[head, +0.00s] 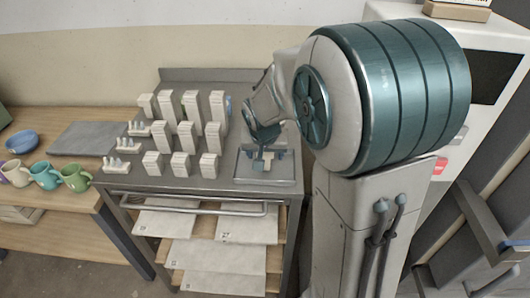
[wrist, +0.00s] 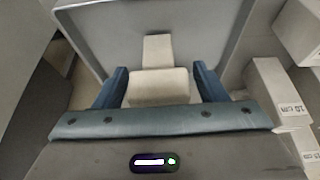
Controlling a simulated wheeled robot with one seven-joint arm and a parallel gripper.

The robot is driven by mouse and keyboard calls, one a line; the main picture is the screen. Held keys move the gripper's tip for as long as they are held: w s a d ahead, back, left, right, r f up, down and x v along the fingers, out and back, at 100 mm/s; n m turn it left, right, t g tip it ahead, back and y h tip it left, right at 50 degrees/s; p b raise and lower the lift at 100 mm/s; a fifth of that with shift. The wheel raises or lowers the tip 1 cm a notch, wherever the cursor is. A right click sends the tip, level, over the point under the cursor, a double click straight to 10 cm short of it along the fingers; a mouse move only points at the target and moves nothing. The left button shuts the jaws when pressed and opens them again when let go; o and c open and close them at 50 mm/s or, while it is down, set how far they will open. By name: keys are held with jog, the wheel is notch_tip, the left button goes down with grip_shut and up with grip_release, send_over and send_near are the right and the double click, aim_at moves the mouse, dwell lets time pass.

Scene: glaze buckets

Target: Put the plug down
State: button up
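A cream plug (wrist: 158,88), a wide block with a narrower stem, is in the shallow grey metal tray (head: 265,182) at the right of the cart top. It also shows in the head view (head: 261,166). My gripper (head: 268,155) reaches down over the tray. In the wrist view its two blue fingers (wrist: 162,82) stand apart on either side of the plug, with a visible gap on the right and a thin one on the left. The plug's underside is hidden, so its contact with the tray floor cannot be seen.
Several pale labelled blocks (head: 187,136) stand in rows on the metal cart left of the tray. Small racks (head: 117,164) are at the cart's left edge. A wooden table (head: 40,215) with mugs (head: 75,178) and a blue bowl (head: 21,141) adjoins at left.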

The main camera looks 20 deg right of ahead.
jog(key=v, duration=1.2)
jog(key=s+f+n, duration=0.1)
jog(key=s+f, duration=0.1)
jog(key=s, duration=0.6)
jog(key=s+f+n+g+y, duration=0.1)
jog(key=s+f+n, duration=0.1)
jog(key=s, duration=0.6)
jog(key=shift+s+d+f+n, duration=0.3)
jog(key=shift+d+f, duration=0.15)
jog(key=shift+f, duration=0.15)
